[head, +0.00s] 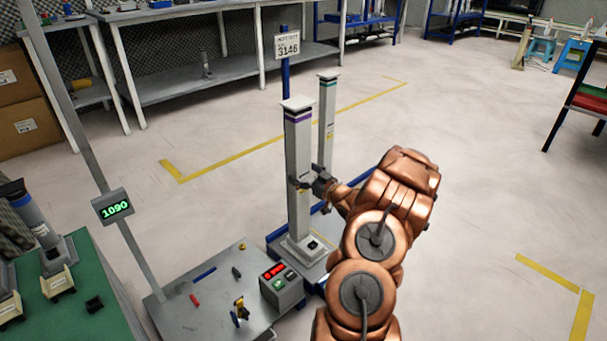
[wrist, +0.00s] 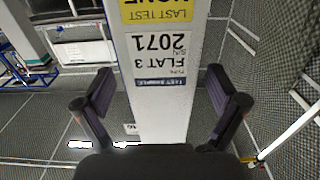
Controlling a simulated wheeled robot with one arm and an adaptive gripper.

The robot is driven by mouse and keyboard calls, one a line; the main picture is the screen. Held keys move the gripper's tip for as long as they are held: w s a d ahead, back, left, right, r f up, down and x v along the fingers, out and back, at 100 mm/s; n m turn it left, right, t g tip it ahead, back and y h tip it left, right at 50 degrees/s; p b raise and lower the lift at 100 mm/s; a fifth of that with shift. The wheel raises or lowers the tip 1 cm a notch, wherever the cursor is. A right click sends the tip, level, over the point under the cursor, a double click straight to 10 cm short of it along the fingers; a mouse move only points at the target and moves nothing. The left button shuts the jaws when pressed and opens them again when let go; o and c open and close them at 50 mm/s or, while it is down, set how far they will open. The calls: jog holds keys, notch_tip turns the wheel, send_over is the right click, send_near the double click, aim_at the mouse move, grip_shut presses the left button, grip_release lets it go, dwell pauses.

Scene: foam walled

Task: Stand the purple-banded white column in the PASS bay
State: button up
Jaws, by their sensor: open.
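The purple-banded white column (head: 299,150) stands upright on a low grey platform with blue edges. It has a wide square foot and a flat cap, with the purple band near the top. My gripper (head: 308,184) is at about the column's mid-height, its fingers open on either side. In the wrist view the white column (wrist: 160,105) passes between the two dark fingers, with visible gaps on both sides. Its label appears upside down and reads FLAT 3 and 2071. No PASS sign is readable in either view.
A teal-banded column (head: 327,115) stands close behind. A sign reading 3146 (head: 288,46) is on a blue post. A grey bench (head: 220,300) with small tools and a red-display box (head: 281,283) is at front left. Yellow floor lines (head: 270,143) lie behind; floor to the right is open.

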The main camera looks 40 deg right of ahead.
jog(key=shift+s+r, duration=0.1)
jog(key=shift+s, duration=0.2)
jog(key=s+p, duration=0.4)
jog(key=s, duration=0.7)
jog(key=w+a+g+h, duration=0.1)
jog(key=w+a+g, duration=0.35)
jog(key=w, duration=0.25)
jog(key=s+a+r+g+h, duration=0.1)
jog(key=a+r+g, duration=0.4)
jog(key=a, duration=0.4)
jog(key=s+a+r+g+y, duration=0.1)
jog(key=s+a+g, duration=0.3)
jog(key=s+a, duration=0.6)
jog(key=s+a+r+g, duration=0.4)
jog(key=s+a, duration=0.6)
jog(key=s, duration=0.3)
jog(key=s+a+r+g+y, duration=0.1)
jog(key=s+a+g, duration=0.3)
jog(key=s+a, duration=0.6)
jog(key=shift+s+a+r+y, duration=0.35)
jog(key=shift+s+r, duration=0.3)
jog(key=shift+r, duration=0.25)
